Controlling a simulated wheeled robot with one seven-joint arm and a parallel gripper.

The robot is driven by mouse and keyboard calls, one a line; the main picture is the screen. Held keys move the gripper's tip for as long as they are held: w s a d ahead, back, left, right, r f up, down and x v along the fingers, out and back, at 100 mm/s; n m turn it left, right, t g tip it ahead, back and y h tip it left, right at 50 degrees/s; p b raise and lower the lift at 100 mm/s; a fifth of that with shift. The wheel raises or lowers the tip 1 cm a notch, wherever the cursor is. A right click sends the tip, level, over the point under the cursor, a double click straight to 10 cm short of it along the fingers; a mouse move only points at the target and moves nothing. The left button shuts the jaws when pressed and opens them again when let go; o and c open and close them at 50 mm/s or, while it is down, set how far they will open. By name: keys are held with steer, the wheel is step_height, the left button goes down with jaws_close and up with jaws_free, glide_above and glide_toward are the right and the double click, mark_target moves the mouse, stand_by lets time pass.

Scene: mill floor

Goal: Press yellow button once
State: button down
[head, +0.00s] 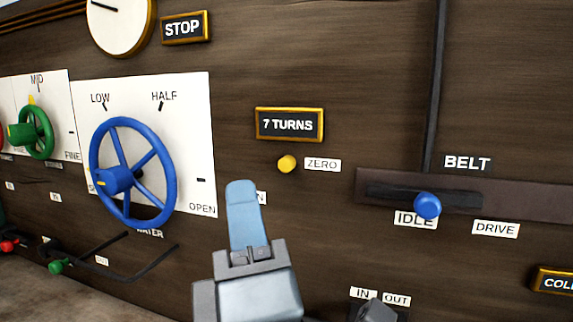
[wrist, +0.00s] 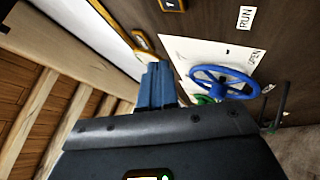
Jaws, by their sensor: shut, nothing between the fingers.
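The yellow button (head: 287,163) is a small round knob on the dark wooden panel in the head view, left of the ZERO label (head: 322,165) and below the 7 TURNS sign (head: 290,124). My gripper (head: 241,186) is shut and empty, its blue fingers pointing up in the head view. Its tip shows to the left of the button and a little lower in the picture. I cannot tell how far it is from the panel. In the wrist view the gripper's fingers (wrist: 157,68) are together. The button is not visible in the wrist view.
A blue handwheel (head: 132,172) on a white plate is left of my gripper, and a green handwheel (head: 33,132) is farther left. A blue belt knob (head: 427,205) sits at IDLE on the right. Black levers stick out at lower left. The panel around the button is clear.

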mark_target(287, 164)
steer(key=shift+w, duration=0.1)
steer(key=shift+w+d+p, duration=0.5)
steer(key=shift+w, duration=0.85)
steer(key=shift+w+d+p, duration=0.45)
steer(key=shift+w+d, duration=0.05)
steer(key=shift+w, duration=0.8)
steer(key=shift+w+d+p, duration=0.5)
steer(key=shift+w, duration=0.85)
steer(key=shift+w, duration=0.15)
steer(key=shift+w+d, duration=0.15)
steer(key=shift+w, duration=0.1)
steer(key=shift+w+d, duration=0.15)
steer(key=shift+w, duration=0.3)
steer(key=shift+s, duration=0.1)
steer(key=shift+s+a, duration=0.3)
steer(key=shift+s, duration=0.45)
